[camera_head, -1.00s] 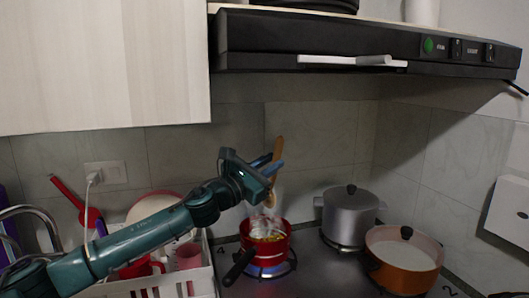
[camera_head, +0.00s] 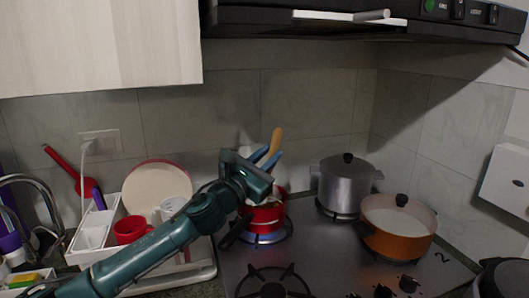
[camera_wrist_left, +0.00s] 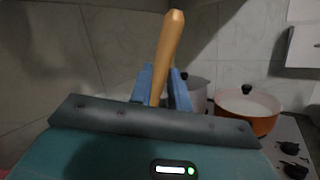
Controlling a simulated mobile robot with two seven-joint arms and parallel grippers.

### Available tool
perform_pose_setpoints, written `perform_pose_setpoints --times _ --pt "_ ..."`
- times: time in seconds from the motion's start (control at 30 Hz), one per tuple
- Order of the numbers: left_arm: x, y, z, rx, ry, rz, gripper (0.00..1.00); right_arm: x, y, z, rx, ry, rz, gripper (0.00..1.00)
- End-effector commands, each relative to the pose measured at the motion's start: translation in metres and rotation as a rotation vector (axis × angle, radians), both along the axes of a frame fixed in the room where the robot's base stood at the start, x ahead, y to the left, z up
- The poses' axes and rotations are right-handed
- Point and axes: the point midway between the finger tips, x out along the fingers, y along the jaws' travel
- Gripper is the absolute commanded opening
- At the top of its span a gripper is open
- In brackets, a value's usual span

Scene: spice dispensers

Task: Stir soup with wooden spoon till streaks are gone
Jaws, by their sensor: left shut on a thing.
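My left gripper (camera_head: 267,158) is shut on the handle of the wooden spoon (camera_head: 276,138), with its blue fingers on either side. The spoon also shows in the left wrist view (camera_wrist_left: 168,46), its handle end pointing up and leaning slightly. The red pot (camera_head: 270,217) stands on a lit burner at the back left of the stove, below the gripper. The spoon's lower end is hidden behind my gripper and the pot. The soup is mostly hidden by my arm, so its streaks cannot be seen. My right gripper is in neither current view.
A grey lidded pot (camera_head: 343,186) and an orange pot (camera_head: 397,232) stand right of the red pot. A white dish rack (camera_head: 93,238) with a red mug (camera_head: 131,229) is at left. The range hood (camera_head: 350,22) hangs above.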

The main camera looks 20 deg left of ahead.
Motion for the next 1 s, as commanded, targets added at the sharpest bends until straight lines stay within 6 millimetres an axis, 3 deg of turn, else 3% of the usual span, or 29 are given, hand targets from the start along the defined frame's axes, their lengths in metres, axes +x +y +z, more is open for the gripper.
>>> perform_pose_setpoints --times 0.03,0.7,1.0 --pt "0.004 0.003 -0.009 0.001 0.0 0.005 0.0 0.0 0.002 -0.006 0.003 -0.007 0.005 0.57" --pt "0.028 0.019 -0.069 0.0 -0.001 0.002 0.0 0.005 0.017 -0.023 0.06 -0.069 0.039 0.57" --pt "0.034 0.023 -0.081 0.0 -0.001 0.002 0.0 0.006 0.017 -0.027 0.092 -0.072 0.026 0.57"
